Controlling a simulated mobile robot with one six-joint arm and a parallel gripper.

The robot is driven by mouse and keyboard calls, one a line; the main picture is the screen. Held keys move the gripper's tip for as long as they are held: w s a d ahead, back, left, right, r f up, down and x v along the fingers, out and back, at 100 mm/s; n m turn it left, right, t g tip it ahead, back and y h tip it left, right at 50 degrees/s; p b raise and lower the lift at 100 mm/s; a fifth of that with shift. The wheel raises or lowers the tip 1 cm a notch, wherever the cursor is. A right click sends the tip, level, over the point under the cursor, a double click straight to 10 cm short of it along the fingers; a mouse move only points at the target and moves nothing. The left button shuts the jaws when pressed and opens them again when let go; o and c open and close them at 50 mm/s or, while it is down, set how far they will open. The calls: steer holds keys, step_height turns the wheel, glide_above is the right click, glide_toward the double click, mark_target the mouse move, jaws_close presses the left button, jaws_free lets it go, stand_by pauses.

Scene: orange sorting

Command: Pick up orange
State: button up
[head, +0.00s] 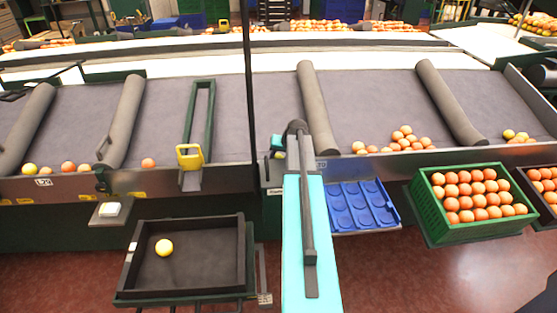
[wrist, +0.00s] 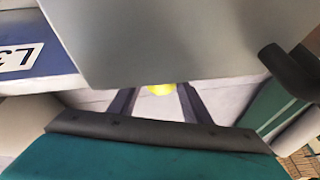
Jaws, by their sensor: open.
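In the wrist view my gripper (wrist: 160,92) shows as two dark fingers spread apart, so it is open. A small yellow patch (wrist: 160,89) shows between the fingertips, cut off above by a grey panel; I cannot tell whether it is a fruit. I cannot make out my gripper in the head view. There, one yellow-orange fruit (head: 164,247) lies alone in a dark shallow tray (head: 240,262) at the lower left. Several oranges (head: 402,139) lie in a loose group on the grey sorting table (head: 372,92). A green crate (head: 472,234) at the right is filled with oranges.
A blue tray (head: 362,205) with round hollows stands empty beside a teal surface (head: 302,290). A thin dark pole (head: 249,80) stands upright near the middle. Grey rollers (head: 320,110) divide the table. The grey panel (wrist: 160,40) fills much of the wrist view.

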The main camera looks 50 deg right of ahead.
mark_target(279, 157)
steer(key=c, duration=0.7)
steer(key=shift+r, duration=0.1)
steer(key=shift+r+b, duration=1.05)
steer(key=shift+r, duration=3.85)
steer(key=shift+r, duration=0.1)
